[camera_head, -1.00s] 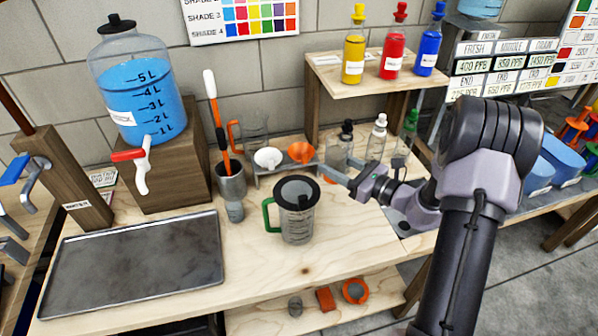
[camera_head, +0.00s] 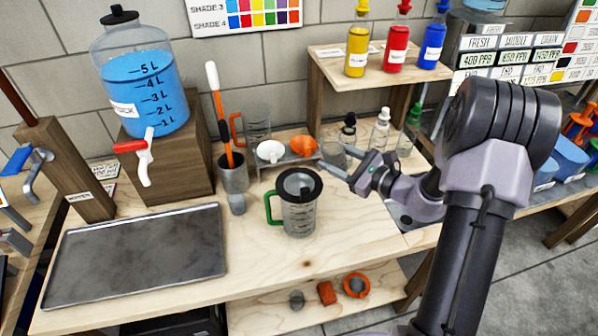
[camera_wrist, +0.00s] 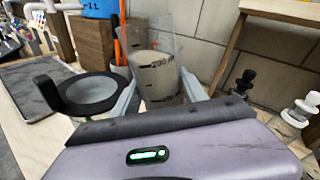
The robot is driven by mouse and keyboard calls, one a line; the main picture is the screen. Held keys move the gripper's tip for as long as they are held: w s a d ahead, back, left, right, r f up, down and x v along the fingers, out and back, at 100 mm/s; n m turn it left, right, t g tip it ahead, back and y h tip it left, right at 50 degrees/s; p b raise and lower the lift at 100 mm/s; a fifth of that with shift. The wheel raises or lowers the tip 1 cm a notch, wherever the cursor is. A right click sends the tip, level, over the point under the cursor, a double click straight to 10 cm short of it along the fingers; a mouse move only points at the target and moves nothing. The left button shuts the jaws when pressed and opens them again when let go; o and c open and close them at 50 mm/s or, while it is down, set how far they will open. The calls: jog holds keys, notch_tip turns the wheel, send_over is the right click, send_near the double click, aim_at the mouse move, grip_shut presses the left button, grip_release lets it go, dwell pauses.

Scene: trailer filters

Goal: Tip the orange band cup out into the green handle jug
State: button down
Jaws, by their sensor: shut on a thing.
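The green handle jug (camera_head: 300,221) stands upright on the bench, with a dark rim and a green handle on its left. Its dark rim and pale inside show at left in the wrist view (camera_wrist: 92,92). My gripper (camera_head: 343,168) is right of and behind the jug. In the wrist view my gripper (camera_wrist: 157,98) is shut on a clear cup with dark markings (camera_wrist: 158,72), apparently the orange band cup. It looks about upright and holds greyish contents. The cup shows small in the head view (camera_head: 334,152). Its orange band cannot be made out.
White and orange funnels (camera_head: 304,146) sit in a rack behind the jug. An orange-handled clear jug (camera_head: 257,128) stands behind it. Dropper bottles (camera_head: 382,132) stand behind my gripper. A metal tray (camera_head: 140,255) lies at left. The bench front is clear.

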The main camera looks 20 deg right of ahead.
aim_at(341, 150)
jog(key=shift+s+a+n+h+b, duration=0.1)
jog(key=shift+a+n+h+b, duration=0.2)
jog(key=shift+n, duration=0.4)
jog(key=shift+s+a+n+h+b, duration=0.1)
jog(key=shift+a+n+h, duration=0.25)
jog(key=shift+n, duration=0.35)
jog(key=shift+r+n+h, duration=0.15)
jog(key=shift+n+h, duration=0.1)
jog(key=shift+n, duration=0.45)
jog(key=shift+d+r+n+h+p, duration=0.15)
jog(key=shift+r+n+p, duration=0.1)
jog(key=shift+r+n, duration=0.25)
jog(key=shift+d+r+n+h+p, duration=0.1)
jog(key=shift+r+n+h+p, duration=0.1)
jog(key=shift+r+n, duration=0.25)
dwell(0.4)
jog(key=shift+w+d+r+n+h+p, duration=0.1)
jog(key=shift+r+n+h+p, duration=0.4)
jog(key=shift+r+n, duration=0.55)
dwell(2.3)
jog(key=shift+a+r+n+b, duration=0.1)
jog(key=shift+a+n+b, duration=0.15)
jog(key=shift+n+b, duration=0.25)
dwell(0.7)
